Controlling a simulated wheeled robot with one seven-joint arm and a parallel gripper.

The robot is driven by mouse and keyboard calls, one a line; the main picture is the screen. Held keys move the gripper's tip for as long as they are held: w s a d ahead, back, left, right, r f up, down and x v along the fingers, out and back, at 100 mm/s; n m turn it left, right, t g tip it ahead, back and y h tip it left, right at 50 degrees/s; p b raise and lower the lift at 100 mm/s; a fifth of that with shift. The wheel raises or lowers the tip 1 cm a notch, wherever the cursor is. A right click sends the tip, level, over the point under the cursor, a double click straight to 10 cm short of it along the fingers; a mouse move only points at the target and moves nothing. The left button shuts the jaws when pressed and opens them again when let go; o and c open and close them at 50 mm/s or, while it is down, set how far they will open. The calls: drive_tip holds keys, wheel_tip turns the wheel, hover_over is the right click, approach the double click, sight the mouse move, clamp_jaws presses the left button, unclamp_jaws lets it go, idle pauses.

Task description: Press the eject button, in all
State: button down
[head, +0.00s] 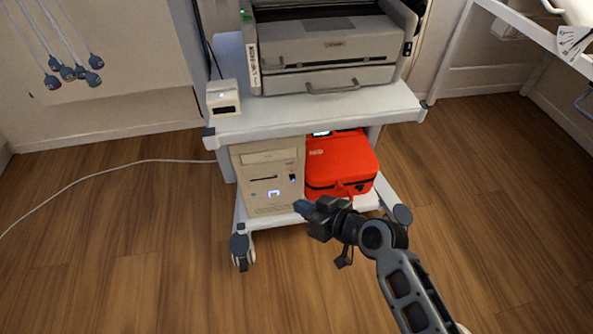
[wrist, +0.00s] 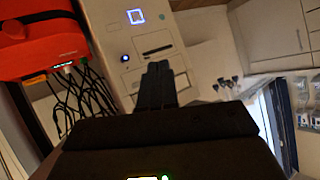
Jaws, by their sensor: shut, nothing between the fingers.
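A beige computer tower (head: 262,158) stands on the low shelf of a white cart. Its front has drive slots, a lit blue-white square (head: 273,194) low down and a small dark panel with a blue spot (head: 292,179) at the right. The tower (wrist: 118,30) appears turned over in the wrist view, with the lit square (wrist: 135,16) at the top. I cannot make out which mark is the eject button. My gripper (head: 301,207) is shut and empty, low in front of the tower. In the wrist view its fingertips (wrist: 157,66) overlap the drive-slot area; contact cannot be told.
A red case (head: 340,165) sits right of the tower. A printer (head: 330,45) and a small white box (head: 223,97) stand on the cart top (head: 390,103). Dark cables (wrist: 85,95) hang near the case in the wrist view. The wooden floor around the cart is mostly clear.

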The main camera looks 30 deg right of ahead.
sight(290, 162)
drive_tip(key=shift+w+r, duration=0.2)
drive_tip(key=shift+r, duration=0.05)
drive_tip(key=w+d+b, duration=0.2)
drive_tip(key=w, duration=0.6)
drive_tip(key=shift+w+d, duration=0.2)
drive_tip(key=shift+d, duration=0.15)
drive_tip(key=shift+w, duration=0.15)
idle(2.0)
drive_tip(key=shift+w+d, duration=0.15)
drive_tip(key=shift+w, duration=0.1)
